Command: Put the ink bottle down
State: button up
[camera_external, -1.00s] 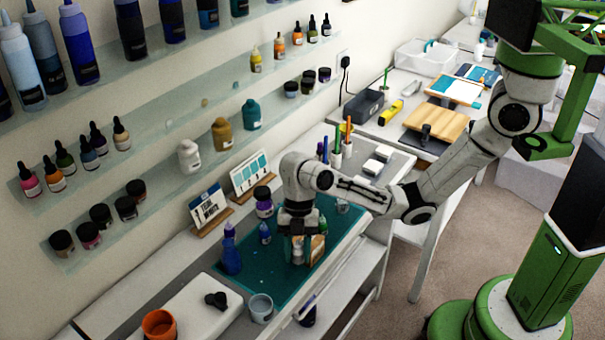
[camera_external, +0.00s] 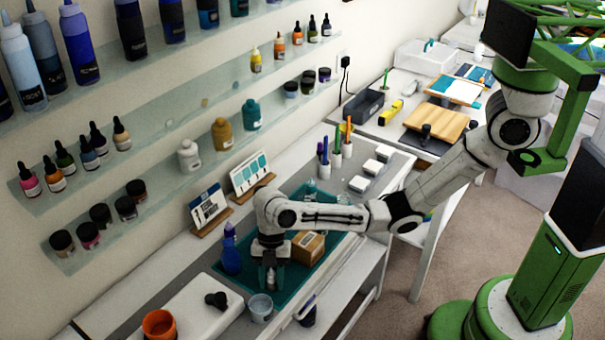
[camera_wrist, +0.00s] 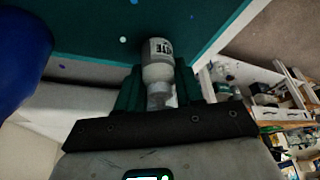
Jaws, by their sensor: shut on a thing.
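The ink bottle (camera_wrist: 159,50) is small, with a pale grey-white body and a dark-lettered label partly reading "ITE". In the wrist view my gripper (camera_wrist: 158,88) is shut on it, one teal finger on each side. In the external view my gripper (camera_external: 269,278) points down over the near-left part of the teal mat (camera_external: 299,275), and the bottle is mostly hidden between the fingers. The mat also shows in the wrist view (camera_wrist: 85,22) beyond the bottle's base. I cannot tell whether the base touches it.
A blue bottle (camera_external: 231,258) stands close left of my gripper. A cardboard box (camera_external: 308,246) lies on the mat to the right. A clear cup (camera_external: 261,309) stands just in front, with a white slab (camera_external: 190,308) and an orange cup (camera_external: 160,325) farther left.

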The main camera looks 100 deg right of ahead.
jog(key=shift+f, duration=0.2)
jog(key=o, duration=1)
jog(key=shift+r, duration=0.1)
jog(key=shift+o, duration=0.2)
jog(key=v, duration=1.2)
jog(key=shift+r+p, duration=0.15)
jog(key=shift+p, duration=0.3)
jog(key=shift+w, duration=0.1)
